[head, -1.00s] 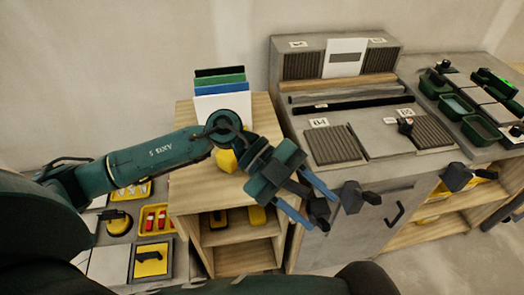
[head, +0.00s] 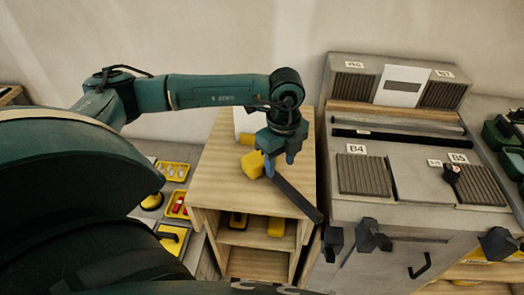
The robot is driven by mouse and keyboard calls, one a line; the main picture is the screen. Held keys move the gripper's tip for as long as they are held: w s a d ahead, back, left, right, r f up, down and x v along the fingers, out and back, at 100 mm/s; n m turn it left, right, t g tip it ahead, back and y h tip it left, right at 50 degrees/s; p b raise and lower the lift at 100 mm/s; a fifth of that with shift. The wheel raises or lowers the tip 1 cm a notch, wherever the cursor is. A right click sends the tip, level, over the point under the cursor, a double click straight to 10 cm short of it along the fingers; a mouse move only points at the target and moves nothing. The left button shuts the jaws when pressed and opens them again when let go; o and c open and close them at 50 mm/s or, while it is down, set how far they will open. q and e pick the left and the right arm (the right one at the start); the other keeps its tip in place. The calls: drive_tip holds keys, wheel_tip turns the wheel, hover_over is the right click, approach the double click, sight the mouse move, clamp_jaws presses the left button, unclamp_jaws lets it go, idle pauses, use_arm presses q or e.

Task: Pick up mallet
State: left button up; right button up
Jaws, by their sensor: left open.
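The mallet lies on the light wooden cabinet (head: 222,160), with its yellow head (head: 252,165) to the left and its dark handle (head: 300,198) running toward the front right corner of the top. My left gripper (head: 270,168) points down from above, just right of the yellow head, at the near end of the handle. Its jaws are open, with a blue finger showing beside the handle. The gripper hides the join of head and handle, and I cannot tell whether the fingers touch it. My right gripper is not in view.
A white upright item (head: 243,122) stands behind my left gripper at the cabinet's back. Yellow trays (head: 172,172) lie low on the left.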

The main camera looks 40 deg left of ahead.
sight(280, 178)
use_arm(q)
drive_tip(key=shift+w+f+p, duration=0.15)
drive_tip(key=shift+f+p, duration=0.55)
drive_tip(key=shift+f, duration=2.7)
drive_tip(key=shift+c, duration=0.5)
drive_tip(key=shift+r, duration=0.1)
clamp_jaws()
